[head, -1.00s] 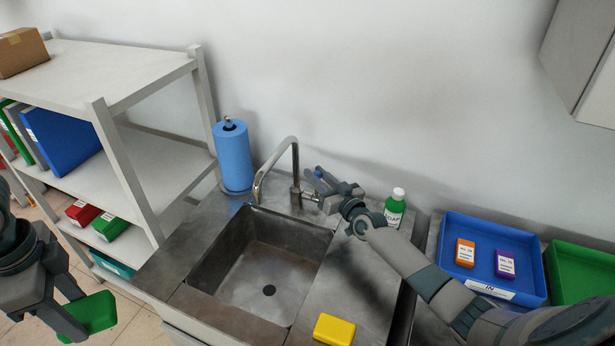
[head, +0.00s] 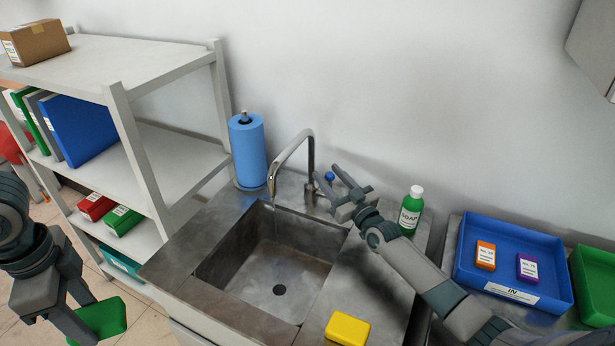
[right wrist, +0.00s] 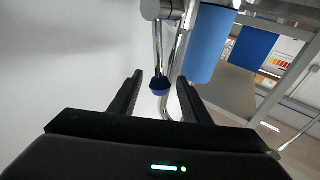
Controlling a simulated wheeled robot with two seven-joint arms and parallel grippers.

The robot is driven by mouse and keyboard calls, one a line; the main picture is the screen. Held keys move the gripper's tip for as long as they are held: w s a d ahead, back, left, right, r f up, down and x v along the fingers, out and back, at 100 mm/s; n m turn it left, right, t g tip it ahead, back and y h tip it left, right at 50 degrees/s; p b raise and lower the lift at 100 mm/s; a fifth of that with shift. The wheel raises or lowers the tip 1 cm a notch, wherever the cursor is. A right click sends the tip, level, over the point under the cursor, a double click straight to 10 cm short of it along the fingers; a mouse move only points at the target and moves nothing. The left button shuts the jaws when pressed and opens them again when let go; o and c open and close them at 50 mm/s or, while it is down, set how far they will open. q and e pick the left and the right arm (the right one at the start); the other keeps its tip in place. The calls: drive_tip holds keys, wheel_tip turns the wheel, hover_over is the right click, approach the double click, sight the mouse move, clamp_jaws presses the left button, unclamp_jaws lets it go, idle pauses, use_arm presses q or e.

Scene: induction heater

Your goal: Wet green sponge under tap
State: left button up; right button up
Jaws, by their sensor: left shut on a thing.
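The green sponge (head: 103,318) is at the lower left of the head view, over the floor left of the sink. My left gripper (head: 84,325) is shut on it. The chrome tap (head: 300,140) curves over the sink basin (head: 262,268); I cannot tell clearly whether water runs from its spout. My right gripper (head: 334,180) is open at the tap's lever, which has a blue knob (head: 330,176). In the right wrist view the blue knob (right wrist: 160,84) shows between the two spread fingertips, or just beyond them; contact is unclear.
A blue paper roll (head: 247,150) stands behind the sink, and a green soap bottle (head: 411,211) stands right of the tap. A yellow sponge (head: 347,328) lies on the front counter. A shelf unit (head: 130,150) stands left. A blue tray (head: 545,298) is at right.

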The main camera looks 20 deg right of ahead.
drive_tip(key=shift+s, duration=0.1)
use_arm(q)
drive_tip(key=shift+r+p, duration=0.35)
drive_tip(key=shift+p, duration=0.05)
use_arm(e)
drive_tip(key=shift+s+d, duration=0.1)
drive_tip(key=shift+s, duration=0.45)
use_arm(q)
drive_tip(key=shift+r+p, duration=0.9)
drive_tip(key=shift+r, duration=0.05)
use_arm(e)
drive_tip(key=v, duration=0.5)
use_arm(q)
drive_tip(key=shift+r, duration=0.1)
use_arm(e)
drive_tip(key=shift+s+f, duration=0.2)
drive_tip(key=shift+s, duration=0.4)
drive_tip(key=shift+d, duration=0.1)
use_arm(q)
drive_tip(key=shift+s, duration=0.15)
use_arm(e)
drive_tip(key=shift+s, duration=0.1)
